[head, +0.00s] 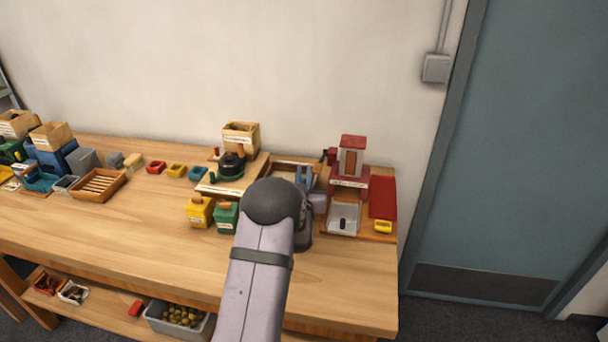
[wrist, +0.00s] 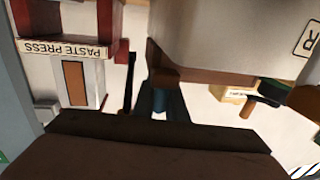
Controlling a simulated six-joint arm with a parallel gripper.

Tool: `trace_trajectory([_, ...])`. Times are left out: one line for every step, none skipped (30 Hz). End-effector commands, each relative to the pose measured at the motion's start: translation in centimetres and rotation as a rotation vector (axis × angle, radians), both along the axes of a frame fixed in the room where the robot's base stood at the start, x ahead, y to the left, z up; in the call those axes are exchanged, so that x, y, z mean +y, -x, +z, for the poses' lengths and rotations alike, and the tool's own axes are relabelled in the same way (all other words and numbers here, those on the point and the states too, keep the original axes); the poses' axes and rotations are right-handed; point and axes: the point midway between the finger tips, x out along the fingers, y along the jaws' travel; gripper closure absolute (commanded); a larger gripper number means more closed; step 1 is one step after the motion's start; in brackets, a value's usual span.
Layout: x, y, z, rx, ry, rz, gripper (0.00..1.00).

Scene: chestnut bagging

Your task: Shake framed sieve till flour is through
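In the head view a shallow wooden frame (head: 283,166), which may be the framed sieve, shows behind my arm. Two blue upright finger-like parts of my gripper (head: 304,177) stand in front of it, and my arm hides much of this spot. In the wrist view a dark brown bar (wrist: 160,148) fills the bottom edge, and a blue part (wrist: 160,100) sits above it. I cannot tell whether the bar is part of the sieve or whether my fingers close on anything. No flour can be made out.
A red and white paste press (head: 351,165) stands right of my gripper; it also shows upside down in the wrist view (wrist: 75,80). Left are a wooden box (head: 241,136), a yellow container (head: 199,212) and a green one (head: 227,218). The table front (head: 130,235) is clear.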

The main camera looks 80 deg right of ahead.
Motion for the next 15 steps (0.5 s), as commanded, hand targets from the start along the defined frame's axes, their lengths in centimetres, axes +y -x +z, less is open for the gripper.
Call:
trace_trajectory([0.0,0.0,0.0,0.001,0.000,0.000,1.00])
trace_trajectory([-0.1,0.0,-0.1,0.001,0.001,0.000,1.00])
trace_trajectory([-0.4,0.0,-0.2,0.001,0.002,0.000,1.00])
trace_trajectory([-0.6,0.0,-0.2,0.001,0.003,0.000,1.00])
trace_trajectory([-0.9,0.0,-0.3,0.001,0.003,0.000,1.00])
trace_trajectory([-1.3,0.0,-0.3,0.000,0.004,0.001,1.00])
trace_trajectory([-1.6,0.0,-0.3,0.001,0.004,0.001,1.00])
trace_trajectory([-1.9,0.0,-0.3,0.001,0.004,0.001,1.00])
trace_trajectory([-2.2,0.0,-0.3,0.002,0.003,0.001,1.00])
trace_trajectory([-2.3,0.0,-0.2,0.002,0.003,0.001,1.00])
trace_trajectory([-2.4,0.0,-0.1,0.002,0.003,0.001,1.00])
trace_trajectory([-2.5,0.0,-0.1,0.002,0.002,0.001,1.00])
trace_trajectory([-2.5,0.0,0.0,0.002,0.002,0.001,1.00])
trace_trajectory([-2.5,0.0,0.0,0.002,0.001,0.001,1.00])
trace_trajectory([-2.5,0.0,0.1,0.002,0.001,0.001,1.00])
